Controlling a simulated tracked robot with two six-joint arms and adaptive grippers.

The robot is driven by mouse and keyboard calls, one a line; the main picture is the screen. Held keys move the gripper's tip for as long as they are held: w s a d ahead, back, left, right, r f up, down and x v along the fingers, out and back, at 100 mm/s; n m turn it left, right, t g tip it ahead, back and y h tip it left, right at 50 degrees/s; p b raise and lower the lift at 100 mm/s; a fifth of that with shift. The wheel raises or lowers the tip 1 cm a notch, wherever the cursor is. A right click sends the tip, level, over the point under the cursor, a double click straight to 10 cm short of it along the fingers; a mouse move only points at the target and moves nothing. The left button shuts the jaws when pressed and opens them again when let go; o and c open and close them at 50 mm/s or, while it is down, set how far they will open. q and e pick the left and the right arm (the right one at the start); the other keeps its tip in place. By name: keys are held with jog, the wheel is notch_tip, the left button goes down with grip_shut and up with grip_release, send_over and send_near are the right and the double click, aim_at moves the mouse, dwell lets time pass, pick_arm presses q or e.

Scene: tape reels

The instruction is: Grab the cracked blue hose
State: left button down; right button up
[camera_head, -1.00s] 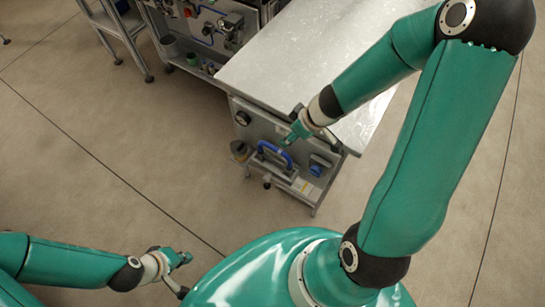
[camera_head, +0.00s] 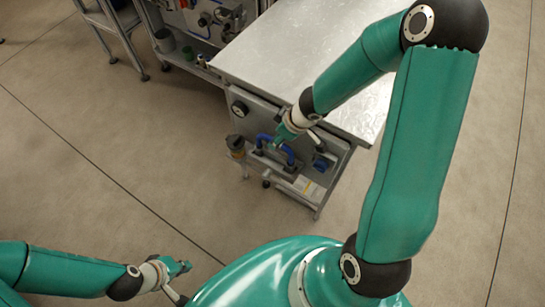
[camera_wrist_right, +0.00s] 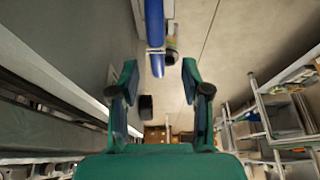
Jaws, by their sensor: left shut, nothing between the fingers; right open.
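The blue hose (camera_head: 263,138) arches on the side panel of the metal-topped unit, and its middle is hidden behind my right gripper (camera_head: 283,136). In the right wrist view the hose (camera_wrist_right: 154,30) comes down from the top edge, with a pale mark near its lower part. My right gripper (camera_wrist_right: 160,75) is open there, with the hose end beyond the gap between its fingertips; I cannot tell whether they touch. My left gripper (camera_head: 182,267) is shut and empty at the lower left, far from the hose.
The unit's bare metal top (camera_head: 300,60) lies just above the panel. A gauge (camera_head: 240,108), a small amber-brown cup-like part (camera_head: 236,143) and a blue fitting (camera_head: 321,163) sit near the hose. Open floor (camera_head: 120,140) lies to the left.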

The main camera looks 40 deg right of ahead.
jog(key=x, duration=0.1)
jog(key=b+x, duration=0.2)
jog(key=x, duration=0.1)
jog(key=shift+s+d+f, duration=0.2)
jog(key=shift+w+a+f+b, duration=0.15)
jog(key=shift+f+b, duration=0.1)
jog(key=shift+b, duration=0.15)
jog(key=shift+r, duration=0.1)
grip_shut()
